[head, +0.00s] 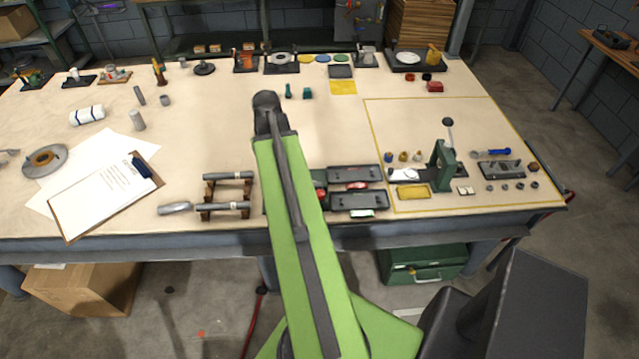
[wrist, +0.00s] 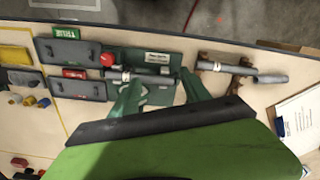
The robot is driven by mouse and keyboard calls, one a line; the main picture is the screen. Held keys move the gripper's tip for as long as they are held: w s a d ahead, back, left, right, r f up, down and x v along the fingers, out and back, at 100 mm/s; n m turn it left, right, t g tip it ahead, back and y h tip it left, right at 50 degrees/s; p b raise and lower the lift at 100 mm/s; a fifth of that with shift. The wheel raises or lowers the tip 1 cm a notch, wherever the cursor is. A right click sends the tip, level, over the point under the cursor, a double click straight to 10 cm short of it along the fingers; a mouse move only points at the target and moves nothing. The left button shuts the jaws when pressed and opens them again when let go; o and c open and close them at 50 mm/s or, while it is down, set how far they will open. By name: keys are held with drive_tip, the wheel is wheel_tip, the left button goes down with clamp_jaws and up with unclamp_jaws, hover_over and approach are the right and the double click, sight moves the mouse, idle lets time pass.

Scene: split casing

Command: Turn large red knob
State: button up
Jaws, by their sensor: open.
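The large red knob (wrist: 107,60) shows in the wrist view as a round red cap on a green fixture (wrist: 160,95), close to the grey casing plates. In the head view only part of the red knob (head: 320,192) shows, just right of my green arm. My gripper (wrist: 158,82) is open in the wrist view, its two green fingers spread over the fixture. The knob lies just left of the left fingertip, outside the jaws. I cannot tell how high the fingers are above it. My gripper is hidden behind the arm in the head view.
Grey plates (head: 357,200) with red and green labels lie right of the knob in the head view. A pipe rack (head: 226,206) stands left of my arm. A green press (head: 442,168) stands farther right. A clipboard (head: 108,198) lies at left. The table's middle is mostly clear.

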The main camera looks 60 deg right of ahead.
drive_tip(key=m+p, duration=0.1)
drive_tip(key=m, duration=0.1)
approach(320, 193)
wheel_tip(320, 193, down, 9)
drive_tip(key=b, duration=1.7)
drive_tip(key=shift+r, duration=0.1)
drive_tip(key=shift+r, duration=0.1)
clamp_jaws()
